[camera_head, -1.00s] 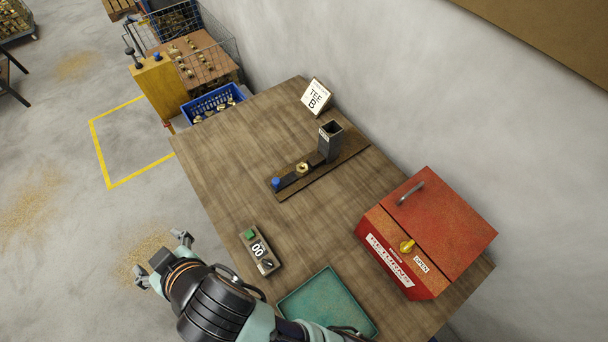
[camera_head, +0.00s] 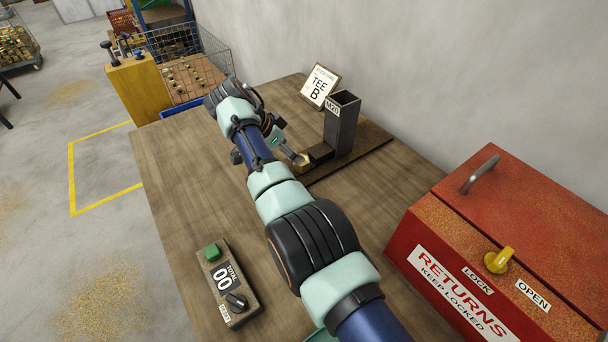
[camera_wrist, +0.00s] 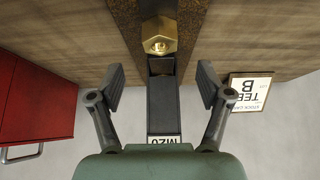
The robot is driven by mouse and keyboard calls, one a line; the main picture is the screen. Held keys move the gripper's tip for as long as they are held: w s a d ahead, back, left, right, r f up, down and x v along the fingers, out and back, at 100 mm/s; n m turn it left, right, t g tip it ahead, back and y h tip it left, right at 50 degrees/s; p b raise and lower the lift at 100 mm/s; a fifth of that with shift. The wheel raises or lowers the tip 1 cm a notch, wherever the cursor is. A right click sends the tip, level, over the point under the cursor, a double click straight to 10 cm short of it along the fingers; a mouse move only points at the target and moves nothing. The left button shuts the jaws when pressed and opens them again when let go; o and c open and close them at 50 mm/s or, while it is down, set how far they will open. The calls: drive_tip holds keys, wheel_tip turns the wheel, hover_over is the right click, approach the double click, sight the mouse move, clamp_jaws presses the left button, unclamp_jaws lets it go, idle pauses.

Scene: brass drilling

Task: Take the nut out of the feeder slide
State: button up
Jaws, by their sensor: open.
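The brass nut (camera_wrist: 158,36) sits in the channel of the feeder slide (camera_wrist: 190,18), seen at the top middle of the wrist view. In the head view a small part of the nut (camera_head: 302,159) shows at the tip of my gripper. My gripper (camera_wrist: 160,83) is open, with one finger on each side of the slide's line and nothing between the fingertips. In the wrist picture the nut lies beyond the fingertips; I cannot tell the exact gap. The slide's dark upright magazine (camera_head: 341,122) stands just right of my gripper. My arm hides the slide's near end.
A "TEE B" card (camera_head: 319,86) stands behind the magazine. A red returns box (camera_head: 450,262) is at the right, and a counter box (camera_head: 229,284) with a green button is at the front left. The table's left part (camera_head: 175,170) is clear.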

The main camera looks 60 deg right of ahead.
sight(304, 167)
drive_tip(key=b+x, duration=0.3)
drive_tip(key=x, duration=0.4)
drive_tip(key=shift+a+b, duration=0.15)
drive_tip(key=shift+b, duration=0.25)
drive_tip(key=shift+s+d+f, duration=0.15)
drive_tip(key=shift+d+f, duration=0.1)
drive_tip(key=shift+f, duration=0.05)
clamp_jaws()
